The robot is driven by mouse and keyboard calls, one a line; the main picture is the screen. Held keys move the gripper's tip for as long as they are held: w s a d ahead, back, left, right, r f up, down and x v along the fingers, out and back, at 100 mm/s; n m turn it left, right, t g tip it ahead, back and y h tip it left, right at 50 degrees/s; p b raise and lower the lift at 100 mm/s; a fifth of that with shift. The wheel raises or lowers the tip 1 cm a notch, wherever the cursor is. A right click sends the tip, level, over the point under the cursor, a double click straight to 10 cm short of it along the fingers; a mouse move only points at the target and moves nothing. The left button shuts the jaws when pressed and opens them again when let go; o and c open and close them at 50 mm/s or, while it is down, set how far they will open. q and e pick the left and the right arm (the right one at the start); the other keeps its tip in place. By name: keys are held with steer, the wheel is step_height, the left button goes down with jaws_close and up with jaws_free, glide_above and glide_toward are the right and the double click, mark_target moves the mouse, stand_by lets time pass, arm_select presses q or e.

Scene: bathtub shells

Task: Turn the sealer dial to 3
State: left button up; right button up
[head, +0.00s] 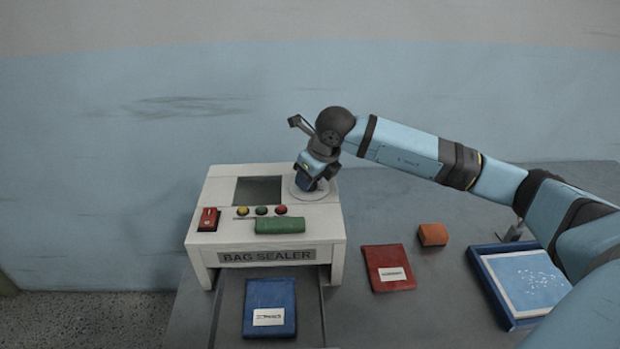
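The bag sealer (217,235) is a white machine with a "BAG SEALER" label, standing at the left of the grey table. Its dial (318,193) is a pale round disc on the top right, mostly covered by my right gripper. My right gripper (309,184) points down onto the dial from above, its arm coming in from the right. Its fingertips are hidden, so I cannot tell whether it is open, shut or holding the knob. The dial's numbers and pointer cannot be read. My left gripper is not in view.
A red switch (208,219), small coloured buttons (261,210) and a green roll (280,226) sit on the sealer. A blue packet (270,301) lies before it. A red packet (387,262), an orange block (433,235) and a blue tray (489,279) are to the right.

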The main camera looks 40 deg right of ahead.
stand_by(0.4)
steer(key=o, duration=0.9)
steer(key=shift+r, duration=0.1)
steer(key=v, duration=1.3)
steer(key=shift+s+r, duration=0.15)
steer(key=shift+r, duration=0.2)
